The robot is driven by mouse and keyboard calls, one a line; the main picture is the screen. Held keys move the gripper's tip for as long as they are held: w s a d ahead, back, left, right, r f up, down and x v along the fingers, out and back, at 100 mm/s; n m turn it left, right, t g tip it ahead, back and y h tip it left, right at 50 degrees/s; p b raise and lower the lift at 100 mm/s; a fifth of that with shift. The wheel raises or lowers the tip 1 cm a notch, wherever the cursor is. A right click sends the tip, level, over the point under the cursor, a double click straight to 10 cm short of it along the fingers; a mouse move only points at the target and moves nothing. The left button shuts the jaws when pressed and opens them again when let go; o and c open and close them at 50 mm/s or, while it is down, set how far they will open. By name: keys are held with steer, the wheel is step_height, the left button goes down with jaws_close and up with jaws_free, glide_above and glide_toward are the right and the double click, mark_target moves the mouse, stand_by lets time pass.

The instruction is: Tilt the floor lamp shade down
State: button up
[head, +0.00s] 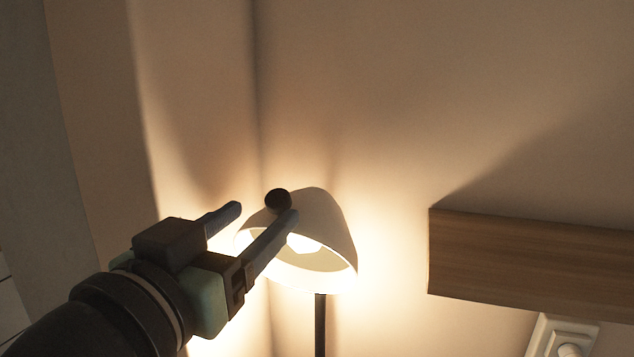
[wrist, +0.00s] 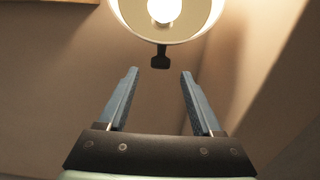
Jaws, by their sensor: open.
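The floor lamp has a white, lit shade (head: 330,230) on a dark pole (head: 320,325), with its open side facing down and toward my side. A bright bulb (wrist: 164,9) shows inside the shade (wrist: 205,22) in the wrist view. A small dark knob (head: 277,201) sits at the shade's edge; in the wrist view this knob (wrist: 160,61) hangs from the rim. My gripper (head: 264,212) is open and empty, close to the knob. In the wrist view the gripper (wrist: 159,72) has its fingertips either side of the knob's line, apart from it. One finger overlaps the shade in the head view.
A wooden shelf or board (head: 530,265) juts from the wall at the right, with a white fitting (head: 562,338) below it. The lamp stands near a wall corner. Bare wall (head: 420,100) lies above and around the shade.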

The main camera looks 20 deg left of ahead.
mark_target(274, 202)
steer(key=w+p, duration=0.2)
steer(key=w, duration=0.4)
steer(key=shift+w+d, duration=0.1)
steer(key=shift+w, duration=0.1)
jaws_close()
stand_by(1.2)
